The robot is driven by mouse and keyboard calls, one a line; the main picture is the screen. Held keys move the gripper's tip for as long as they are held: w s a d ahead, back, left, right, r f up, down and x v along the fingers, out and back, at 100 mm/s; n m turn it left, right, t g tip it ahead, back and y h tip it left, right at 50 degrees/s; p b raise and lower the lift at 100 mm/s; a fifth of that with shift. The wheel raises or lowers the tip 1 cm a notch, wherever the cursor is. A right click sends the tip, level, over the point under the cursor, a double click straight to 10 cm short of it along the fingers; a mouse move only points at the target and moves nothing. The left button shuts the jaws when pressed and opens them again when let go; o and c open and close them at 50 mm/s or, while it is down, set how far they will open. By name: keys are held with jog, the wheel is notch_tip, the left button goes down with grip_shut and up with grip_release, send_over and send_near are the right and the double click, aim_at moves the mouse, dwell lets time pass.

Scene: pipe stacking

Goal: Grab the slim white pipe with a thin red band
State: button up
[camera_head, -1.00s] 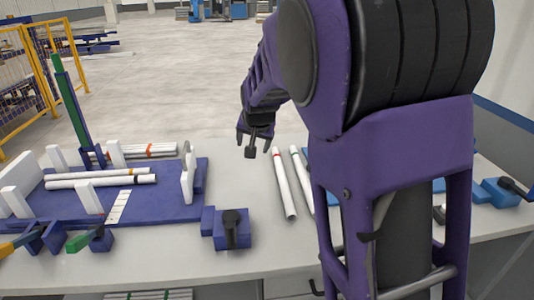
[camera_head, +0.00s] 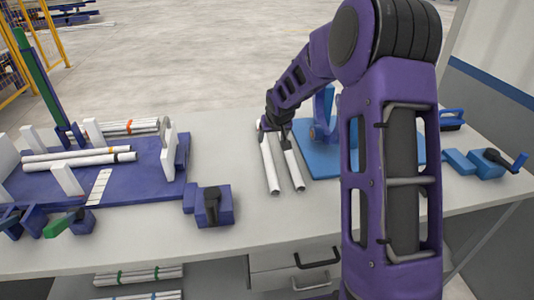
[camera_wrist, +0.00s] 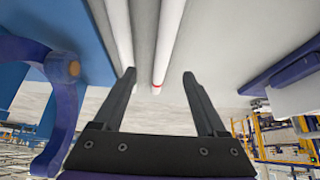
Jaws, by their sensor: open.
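The slim white pipe with a thin red band (camera_wrist: 168,45) lies on the table. My gripper (camera_wrist: 160,75) is open and empty at the pipes' far ends. Contact cannot be told.
A blue board with a bracket (camera_head: 320,160) stands just right of the pipes. At left, a dark blue rack (camera_head: 150,178) with white posts holds several pipes. A clamp block (camera_head: 212,206) sits at the front. Table between rack and pipes is clear.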

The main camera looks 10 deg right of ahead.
aim_at(267, 150)
jog(key=x, duration=0.5)
jog(key=shift+w+f, duration=0.15)
jog(key=shift+f, duration=0.15)
jog(key=x, duration=0.3)
jog(key=b+x, duration=0.1)
jog(key=x, duration=0.1)
jog(key=shift+a+f, duration=0.35)
grip_shut()
